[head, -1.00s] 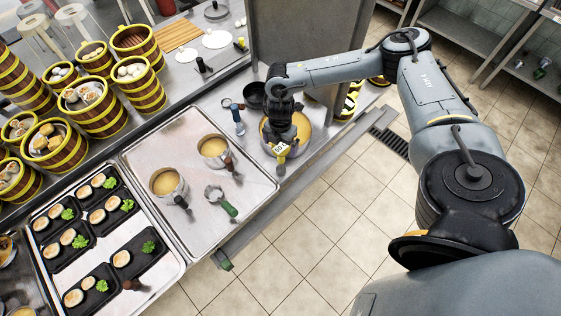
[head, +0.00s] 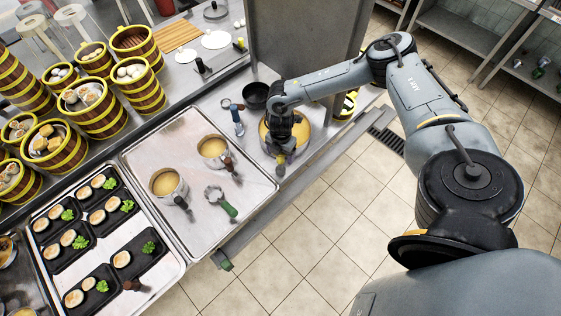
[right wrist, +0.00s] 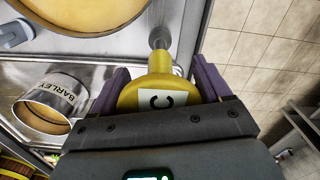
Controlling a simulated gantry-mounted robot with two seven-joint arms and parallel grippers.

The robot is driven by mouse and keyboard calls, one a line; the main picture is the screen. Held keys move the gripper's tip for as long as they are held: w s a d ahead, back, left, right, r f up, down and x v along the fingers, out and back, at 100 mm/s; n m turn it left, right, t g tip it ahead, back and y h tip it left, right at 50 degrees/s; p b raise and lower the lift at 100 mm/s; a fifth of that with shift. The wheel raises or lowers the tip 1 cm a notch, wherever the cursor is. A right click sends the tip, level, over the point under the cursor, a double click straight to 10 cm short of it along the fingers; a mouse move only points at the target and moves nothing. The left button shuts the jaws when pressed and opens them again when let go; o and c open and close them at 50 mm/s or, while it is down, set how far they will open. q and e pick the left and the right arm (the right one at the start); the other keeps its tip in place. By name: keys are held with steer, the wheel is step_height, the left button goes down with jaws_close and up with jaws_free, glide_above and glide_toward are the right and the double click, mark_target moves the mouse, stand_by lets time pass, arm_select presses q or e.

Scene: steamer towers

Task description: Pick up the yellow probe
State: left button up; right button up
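The yellow probe (head: 281,159) is at the front edge of the large pot (head: 304,138) in the head view, partly covered by my right gripper (head: 284,146). In the right wrist view the yellow probe (right wrist: 160,92) has a round head with a white label marked "C" and a narrower neck leading to a metal end. My right gripper (right wrist: 160,73) has its purple fingers on both sides of the probe. Gaps show between the fingertips and the neck; whether the head touches the fingers is unclear. My left gripper is not in view.
Two small pots (head: 166,184) (head: 213,148) and a green-handled tool (head: 222,202) stand on the metal tray (head: 140,160). A blue-handled tool (head: 238,122) and a dark bowl (head: 255,92) are beside the large pot. A pot labelled "BARLEY" (right wrist: 55,88) shows in the right wrist view.

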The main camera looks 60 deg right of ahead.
steer(key=c, duration=0.9)
steer(key=shift+c, duration=0.2)
steer(key=shift+r, duration=0.85)
step_height(320, 180, up, 3)
steer(key=shift+s+d+f, duration=0.1)
steer(key=shift+s+f, duration=0.05)
steer(key=s+r, duration=0.2)
steer(key=s, duration=0.1)
steer(key=s+d+r, duration=0.1)
steer(key=s+r, duration=0.1)
steer(key=s, duration=0.2)
steer(key=s+d+r, duration=0.1)
steer(key=s+r, duration=0.1)
steer(key=s, duration=0.2)
steer(key=shift+d+r+b, duration=0.25)
steer(key=shift+r+b, duration=0.05)
